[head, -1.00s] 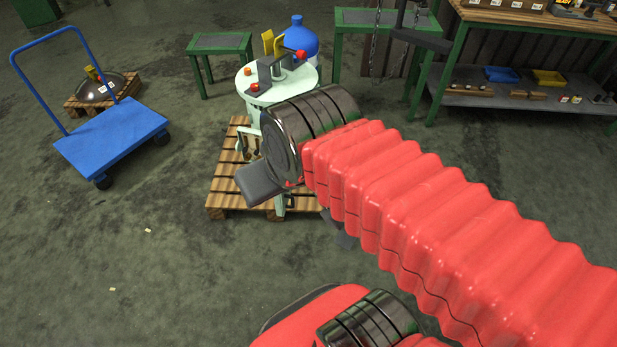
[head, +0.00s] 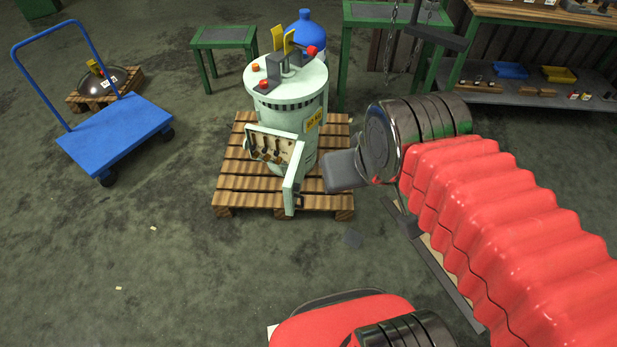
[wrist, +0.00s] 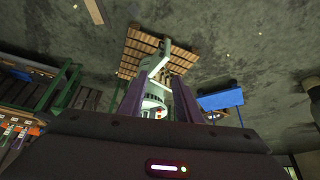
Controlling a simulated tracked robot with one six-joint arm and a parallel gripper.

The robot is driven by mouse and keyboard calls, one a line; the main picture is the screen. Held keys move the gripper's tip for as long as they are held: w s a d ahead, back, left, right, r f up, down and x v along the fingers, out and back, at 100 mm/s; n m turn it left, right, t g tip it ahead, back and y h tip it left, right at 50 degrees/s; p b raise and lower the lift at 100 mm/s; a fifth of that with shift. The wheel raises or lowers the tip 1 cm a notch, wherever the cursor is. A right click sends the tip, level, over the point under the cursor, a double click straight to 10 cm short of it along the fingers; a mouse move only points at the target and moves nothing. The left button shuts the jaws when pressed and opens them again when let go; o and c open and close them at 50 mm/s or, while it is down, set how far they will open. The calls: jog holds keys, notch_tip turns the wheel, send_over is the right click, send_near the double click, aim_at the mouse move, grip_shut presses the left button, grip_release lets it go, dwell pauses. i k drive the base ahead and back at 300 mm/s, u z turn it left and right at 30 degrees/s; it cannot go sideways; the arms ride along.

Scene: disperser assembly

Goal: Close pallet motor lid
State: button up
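The pale green motor (head: 290,105) stands upright on a wooden pallet (head: 235,190) in the head view. A box on its near side is open and shows a panel with dark switches (head: 270,147). Its pale green lid (head: 293,182) stands swung out at the box's right side. In the wrist view, the motor (wrist: 153,105) shows between my fingers, and a pale green piece that looks like the lid (wrist: 152,64) lies beyond. My gripper (wrist: 157,82) has its two fingers apart with nothing held.
A blue trolley (head: 115,135) stands left, near a small pallet with a dark dome (head: 105,80). Green tables (head: 224,37) and a blue bottle (head: 307,35) are behind the motor. A workbench (head: 540,14) is back right. The floor front left is mostly clear.

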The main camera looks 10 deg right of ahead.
aim_at(296, 172)
jog(key=u, duration=1.2)
jog(key=i, duration=0.85)
jog(key=z, duration=0.55)
